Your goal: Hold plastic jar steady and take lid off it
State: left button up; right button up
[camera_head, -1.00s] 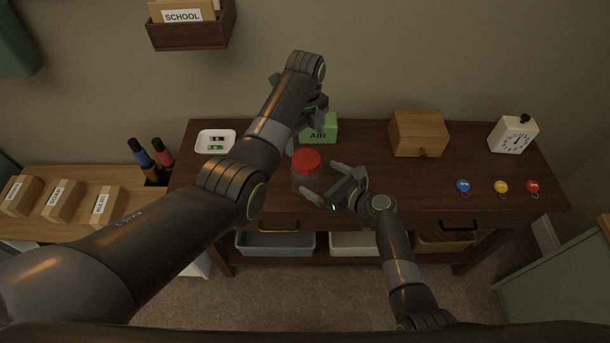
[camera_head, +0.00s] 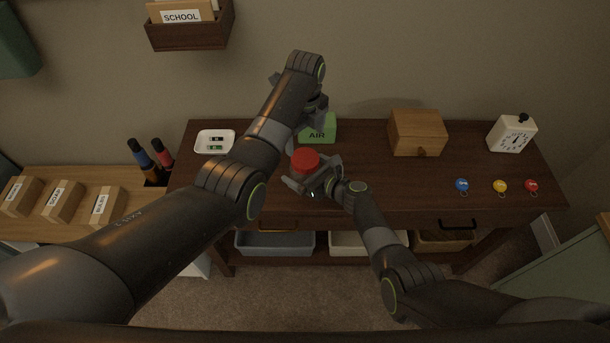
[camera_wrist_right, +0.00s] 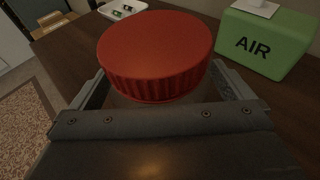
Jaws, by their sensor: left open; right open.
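The plastic jar stands upright on the dark wooden desk, with its red ribbed lid (camera_head: 305,160) on top. In the right wrist view the lid (camera_wrist_right: 155,50) fills the upper middle, and only a little of the jar body shows below it. My right gripper (camera_head: 313,173) is open, with its fingers on either side of the jar just below the lid; I cannot tell whether they touch it. My left gripper (camera_head: 316,106) is open above the desk, behind the jar near the green box, partly hidden by its own arm.
A green AIR box (camera_head: 322,130) stands behind the jar. A white tray (camera_head: 203,149) with small items lies to the left. A wooden box (camera_head: 417,133), a white timer (camera_head: 511,134) and blue (camera_head: 462,185), yellow (camera_head: 500,186) and red (camera_head: 531,185) trinkets are to the right.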

aim_at(305, 158)
jog(key=shift+c, duration=0.4)
jog(key=c, duration=1.7)
pick_arm(q)
jog(key=shift+f, duration=4)
pick_arm(e)
jog(key=shift+c, duration=0.5)
pick_arm(q)
jog(key=c, duration=1)
jog(key=n, duration=0.5)
jog(key=shift+c, duration=0.2)
jog(key=n, duration=0.5)
